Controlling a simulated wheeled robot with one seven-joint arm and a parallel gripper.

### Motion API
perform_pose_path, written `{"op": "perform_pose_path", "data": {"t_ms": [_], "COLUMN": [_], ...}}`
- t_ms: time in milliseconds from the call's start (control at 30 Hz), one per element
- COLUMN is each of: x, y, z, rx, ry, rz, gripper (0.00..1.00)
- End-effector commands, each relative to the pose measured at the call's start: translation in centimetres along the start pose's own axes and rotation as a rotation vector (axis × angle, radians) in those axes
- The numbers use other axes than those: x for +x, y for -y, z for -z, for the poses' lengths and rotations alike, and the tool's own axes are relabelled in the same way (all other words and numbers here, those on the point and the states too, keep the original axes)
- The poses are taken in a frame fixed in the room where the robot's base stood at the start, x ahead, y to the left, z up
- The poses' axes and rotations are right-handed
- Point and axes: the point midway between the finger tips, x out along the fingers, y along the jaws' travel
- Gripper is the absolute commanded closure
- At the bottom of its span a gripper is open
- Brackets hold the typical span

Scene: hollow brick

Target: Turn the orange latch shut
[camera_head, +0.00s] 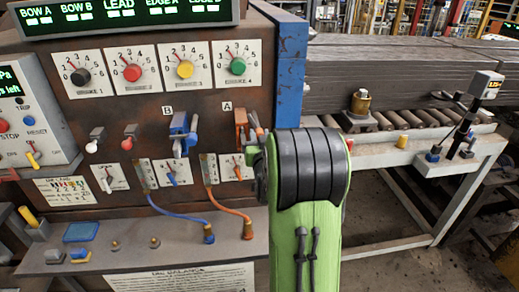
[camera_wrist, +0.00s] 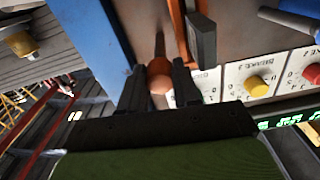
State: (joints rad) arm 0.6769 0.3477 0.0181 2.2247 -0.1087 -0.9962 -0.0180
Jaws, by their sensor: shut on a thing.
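The orange latch (camera_head: 241,119) is on the brown panel under the label A, at the panel's right edge. In the wrist view its orange strip (camera_wrist: 179,30) runs beside a dark grey block, and a stem with an orange ball knob (camera_wrist: 158,86) comes down between my fingers. My gripper (camera_wrist: 159,75) is shut on this knob, one black finger on each side. In the head view my green and black arm covers most of the gripper and part of the latch's right side. How far the latch is turned is hard to tell.
A blue latch (camera_head: 180,132) under the label B is to the left. Dials, including a green knob (camera_head: 237,66), sit above. An orange cable (camera_head: 228,210) and a blue cable (camera_head: 180,213) hang below. A blue post (camera_head: 290,70) and a roller conveyor (camera_head: 410,120) are to the right.

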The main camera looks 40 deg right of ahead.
Motion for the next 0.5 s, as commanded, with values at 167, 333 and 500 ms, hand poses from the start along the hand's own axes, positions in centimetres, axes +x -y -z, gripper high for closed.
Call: {"op": "perform_pose_path", "data": {"t_ms": [167,333,500], "x": [0.02,0.01,-0.01], "y": [-0.03,-0.02,-0.01], "z": [-0.32,-0.25,-0.18], "rx": [-0.166,-0.328,-0.489], "ry": [-0.017,-0.017,-0.016], "rz": [0.000,-0.002,-0.003], "gripper": [0.99,0.99,0.99]}}
